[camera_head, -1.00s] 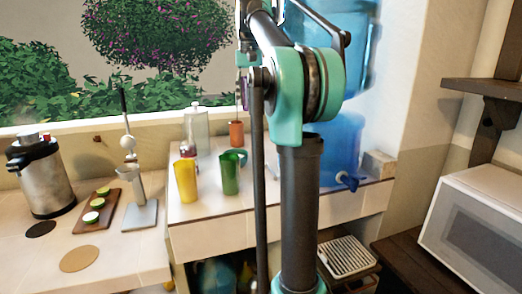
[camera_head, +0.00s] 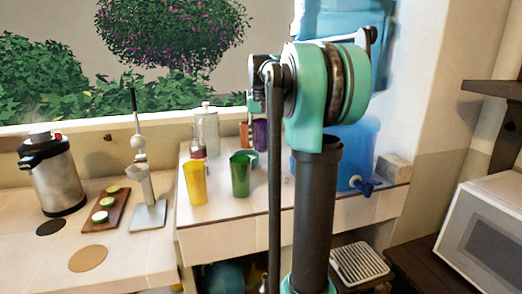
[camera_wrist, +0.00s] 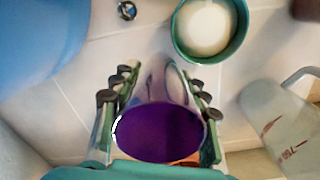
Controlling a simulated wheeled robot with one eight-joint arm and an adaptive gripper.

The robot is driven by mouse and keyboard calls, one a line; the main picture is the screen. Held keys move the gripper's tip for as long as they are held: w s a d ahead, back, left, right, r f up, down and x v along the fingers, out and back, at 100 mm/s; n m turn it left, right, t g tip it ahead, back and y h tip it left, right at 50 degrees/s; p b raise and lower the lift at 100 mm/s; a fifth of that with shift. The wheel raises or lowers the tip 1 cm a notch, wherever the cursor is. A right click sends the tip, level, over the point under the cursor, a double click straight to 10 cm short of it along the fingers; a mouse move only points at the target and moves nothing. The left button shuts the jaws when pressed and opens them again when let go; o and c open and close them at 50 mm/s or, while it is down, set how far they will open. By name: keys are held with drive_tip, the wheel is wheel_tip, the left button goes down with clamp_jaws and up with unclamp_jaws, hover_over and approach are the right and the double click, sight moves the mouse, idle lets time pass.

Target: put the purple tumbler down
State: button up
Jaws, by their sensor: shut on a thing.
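The purple tumbler (camera_head: 261,137) is at the back of the raised tiled counter, just right of an orange cup (camera_head: 243,134) and partly hidden by my arm. In the wrist view the tumbler (camera_wrist: 160,132) shows its dark purple, round open mouth between the two fingers of my gripper (camera_wrist: 162,82). My gripper is shut on it, one finger on each side. The tumbler looks upright. I cannot tell whether its base touches the counter, as the base is hidden.
A yellow cup (camera_head: 195,184) and a green cup (camera_head: 240,176) stand in front. A glass bottle (camera_head: 207,130) stands left; a blue water jug (camera_head: 358,150) stands right. A teal-rimmed vessel (camera_wrist: 239,45) is near the fingers. Bare tile (camera_wrist: 100,65) shows left of them.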

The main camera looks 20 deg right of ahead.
sight(261, 149)
drive_tip(key=shift+f, duration=2.05)
drive_tip(key=shift+f, duration=0.15)
drive_tip(key=o, duration=1.2)
drive_tip(key=shift+o, duration=0.2)
